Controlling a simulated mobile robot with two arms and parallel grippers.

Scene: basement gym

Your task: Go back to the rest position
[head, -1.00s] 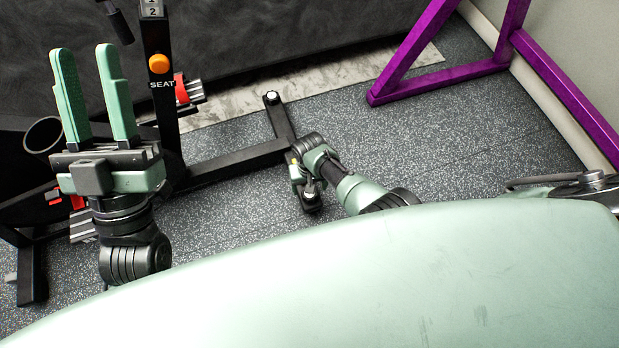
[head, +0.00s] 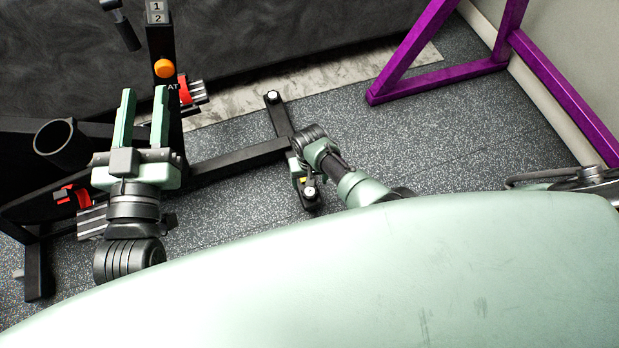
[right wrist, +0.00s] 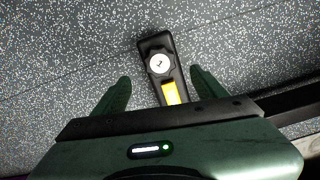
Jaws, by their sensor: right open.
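My left gripper (head: 143,122) is in the left part of the head view, its two green fingers pointing up the picture with a gap between them. It is open and empty, in front of the black seat post of the gym machine. My right arm reaches out at the middle of the head view, over the end of the machine's black floor bar; its fingers are hard to make out there. In the right wrist view my right gripper (right wrist: 159,88) is open, with nothing between its fingers. The bar's end foot (right wrist: 161,66) lies beyond them.
The gym machine's seat post (head: 160,40) has an orange knob (head: 164,68). A black cup-like holder (head: 62,143) is at the left. A purple frame (head: 430,85) stands at the upper right by the wall. Speckled floor (head: 470,140) is clear at right centre.

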